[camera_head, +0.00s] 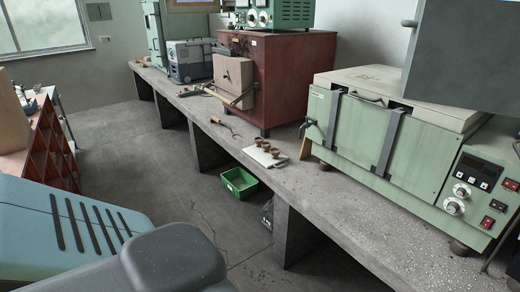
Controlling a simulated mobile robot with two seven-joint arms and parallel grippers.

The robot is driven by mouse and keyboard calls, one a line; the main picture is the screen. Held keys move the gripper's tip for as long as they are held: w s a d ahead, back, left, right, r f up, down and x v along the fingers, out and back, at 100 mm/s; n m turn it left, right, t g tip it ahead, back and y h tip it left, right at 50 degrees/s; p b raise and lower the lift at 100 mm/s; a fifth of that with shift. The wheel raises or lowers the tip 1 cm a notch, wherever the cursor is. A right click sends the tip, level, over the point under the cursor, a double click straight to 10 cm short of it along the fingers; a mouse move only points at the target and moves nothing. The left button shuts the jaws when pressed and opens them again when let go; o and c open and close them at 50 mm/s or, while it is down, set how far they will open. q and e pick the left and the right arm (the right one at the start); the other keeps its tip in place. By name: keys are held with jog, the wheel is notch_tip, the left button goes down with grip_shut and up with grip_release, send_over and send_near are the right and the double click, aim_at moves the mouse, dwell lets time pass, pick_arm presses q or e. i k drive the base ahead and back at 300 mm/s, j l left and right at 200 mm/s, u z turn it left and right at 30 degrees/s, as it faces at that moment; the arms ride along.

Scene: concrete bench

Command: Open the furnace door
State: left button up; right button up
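A red-brown furnace (293,72) stands on the concrete bench at the upper middle. A beige block-like door (234,78) is on its left-facing front, with a light bar handle (242,97) across its lower part; the door looks closed. A pale green furnace-like unit (400,140) with a cream top and dark grey vertical straps stands nearer at the right; a control panel (472,180) with knobs and a display is on its front. I cannot tell which of the two the task means. Neither gripper shows in the view.
The concrete bench (350,215) has bare room at its near front edge. Tongs (226,126) and a white pad (264,155) with small brown cups lie on it. A green bin (240,182) is on the floor below. A grey panel (465,55) blocks the upper right.

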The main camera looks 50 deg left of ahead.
aim_at(239, 70)
jog(key=j, duration=0.5)
jog(key=i+j, duration=0.15)
jog(key=j, duration=0.4)
jog(key=j+u, duration=0.1)
jog(key=j, duration=0.4)
jog(key=i+j, duration=0.15)
jog(key=j, duration=0.35)
jog(key=i+j, duration=0.1)
jog(key=j, duration=0.45)
jog(key=i+j+u, duration=0.1)
jog(key=j, duration=0.4)
jog(key=i+j, duration=0.1)
jog(key=j, duration=0.4)
jog(key=i+j+u, duration=0.1)
jog(key=j, duration=0.4)
